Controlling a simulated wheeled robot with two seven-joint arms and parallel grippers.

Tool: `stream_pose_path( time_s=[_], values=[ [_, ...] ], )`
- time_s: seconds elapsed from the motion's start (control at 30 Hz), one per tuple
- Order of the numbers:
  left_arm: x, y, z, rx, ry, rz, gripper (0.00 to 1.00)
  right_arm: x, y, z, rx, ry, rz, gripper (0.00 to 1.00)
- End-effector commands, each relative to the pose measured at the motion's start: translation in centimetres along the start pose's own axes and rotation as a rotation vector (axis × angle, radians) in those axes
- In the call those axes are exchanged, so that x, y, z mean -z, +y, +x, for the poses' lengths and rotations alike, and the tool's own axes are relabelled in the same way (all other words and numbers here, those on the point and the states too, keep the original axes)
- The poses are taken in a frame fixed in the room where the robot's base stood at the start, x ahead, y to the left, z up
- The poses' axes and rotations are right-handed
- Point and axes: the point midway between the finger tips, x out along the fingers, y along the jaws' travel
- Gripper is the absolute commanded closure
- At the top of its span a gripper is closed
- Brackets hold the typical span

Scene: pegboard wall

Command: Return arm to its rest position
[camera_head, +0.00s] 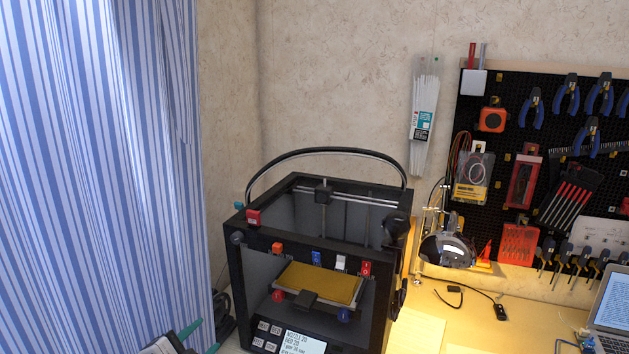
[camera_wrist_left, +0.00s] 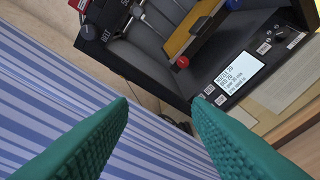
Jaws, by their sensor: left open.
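My left gripper (camera_head: 190,335) shows at the bottom edge of the head view, left of the 3D printer and in front of the striped curtain. In the left wrist view its two green ribbed fingers (camera_wrist_left: 160,118) are wide apart with nothing between them. The gripper is open and empty, apart from the printer. My right gripper is not in either view.
A black 3D printer (camera_head: 380,290) with a lit screen (camera_head: 301,341) stands on the desk. A blue striped curtain (camera_head: 100,170) hangs at left. A pegboard (camera_head: 510,140) with tools is at right. A laptop (camera_head: 610,312) sits at the right edge.

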Motion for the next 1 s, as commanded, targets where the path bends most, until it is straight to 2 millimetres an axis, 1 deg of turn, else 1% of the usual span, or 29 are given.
stream_pose_path(
  time_s=[0.03,0.1,0.2,0.3,0.4,0.5,0.7,0.73,0.8,0.87,1.0],
  values=[
    [1.2,-3.8,-1.6,0.064,0.096,-0.134,0.55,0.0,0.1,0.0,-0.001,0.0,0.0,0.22],
    [3.0,-7.7,-4.0,0.135,0.241,-0.286,0.55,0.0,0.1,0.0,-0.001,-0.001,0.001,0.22],
    [4.8,-11.9,-7.5,0.217,0.415,-0.446,0.55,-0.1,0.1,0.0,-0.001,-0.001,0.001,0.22],
    [6.0,-14.9,-10.6,0.277,0.553,-0.561,0.55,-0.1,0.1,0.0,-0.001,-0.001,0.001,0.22],
    [6.7,-17.2,-13.4,0.327,0.671,-0.652,0.55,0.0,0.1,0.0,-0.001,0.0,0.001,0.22],
    [7.2,-19.2,-16.1,0.37,0.778,-0.728,0.55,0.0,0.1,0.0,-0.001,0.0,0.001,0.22],
    [7.5,-22.4,-21.3,0.446,0.976,-0.861,0.55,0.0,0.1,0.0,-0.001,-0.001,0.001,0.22],
    [8.2,-23.0,-20.4,0.444,0.971,-0.85,0.55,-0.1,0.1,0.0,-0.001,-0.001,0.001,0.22],
    [9.2,-24.3,-19.4,0.449,0.974,-0.844,0.55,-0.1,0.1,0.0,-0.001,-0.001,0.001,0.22],
    [10.0,-25.4,-18.7,0.452,0.978,-0.842,0.55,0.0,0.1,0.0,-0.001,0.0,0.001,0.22],
    [12.3,-28.5,-17.2,0.464,0.991,-0.838,0.55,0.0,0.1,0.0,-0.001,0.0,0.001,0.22]
  ],
)
